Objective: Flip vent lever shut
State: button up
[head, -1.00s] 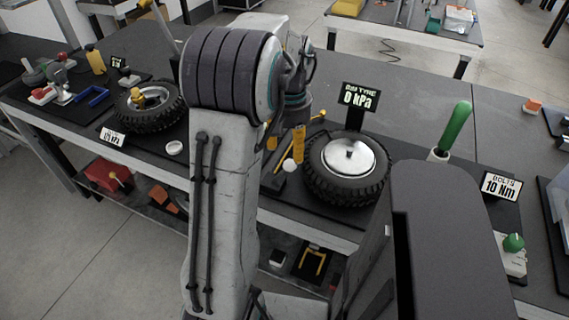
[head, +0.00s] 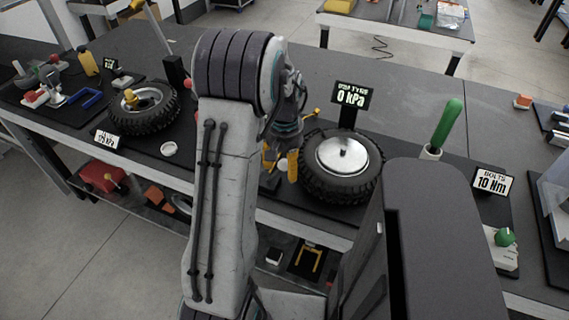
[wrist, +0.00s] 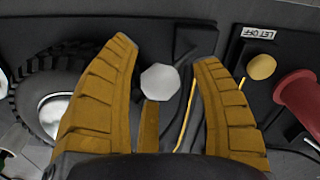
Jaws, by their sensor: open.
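My gripper (head: 281,160) is open beside the right tyre in the head view, its yellow fingers pointing down. In the wrist view my gripper (wrist: 165,58) spreads around a pale, many-sided knob (wrist: 160,79), with a gap on both sides. A yellow strip (wrist: 150,125) runs down from near that knob; a thin yellow line lies to its right. I cannot tell for sure that this is the vent lever. In the head view my arm and fingers hide this spot, and only a small yellow tip (head: 313,113) shows behind them.
The tyre (head: 343,178) with the 0 kPa sign (head: 351,95) stands close to the right of my gripper. In the wrist view a yellow knob (wrist: 262,66) by the LET OFF label (wrist: 260,33) and a red handle (wrist: 298,95) lie to the right.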

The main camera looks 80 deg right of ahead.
jog(key=shift+c, duration=0.3)
grip_shut()
jog(key=shift+w+r, duration=0.15)
jog(key=shift+w, duration=0.05)
jog(key=shift+w+d+r, duration=0.15)
jog(key=shift+w+r, duration=0.05)
jog(key=shift+w, duration=0.25)
jog(key=shift+w+d+r, duration=0.15)
jog(key=shift+w, duration=0.25)
jog(key=w, duration=0.3)
jog(key=shift+d+r, duration=0.25)
jog(key=shift+d, duration=0.15)
jog(key=shift+w+d+f, duration=0.1)
jog(key=shift+w+d, duration=0.05)
jog(key=shift+w, duration=0.4)
jog(key=shift+w+d+f, duration=0.1)
jog(key=shift+w+d, duration=0.05)
jog(key=shift+w, duration=0.4)
jog(key=shift+w+d+f+b, duration=0.15)
jog(key=shift+w+f+b, duration=0.1)
jog(key=shift+w, duration=0.4)
jog(key=shift+w+d+f+b, duration=0.15)
jog(key=shift+w+f, duration=0.05)
jog(key=shift+w, duration=0.4)
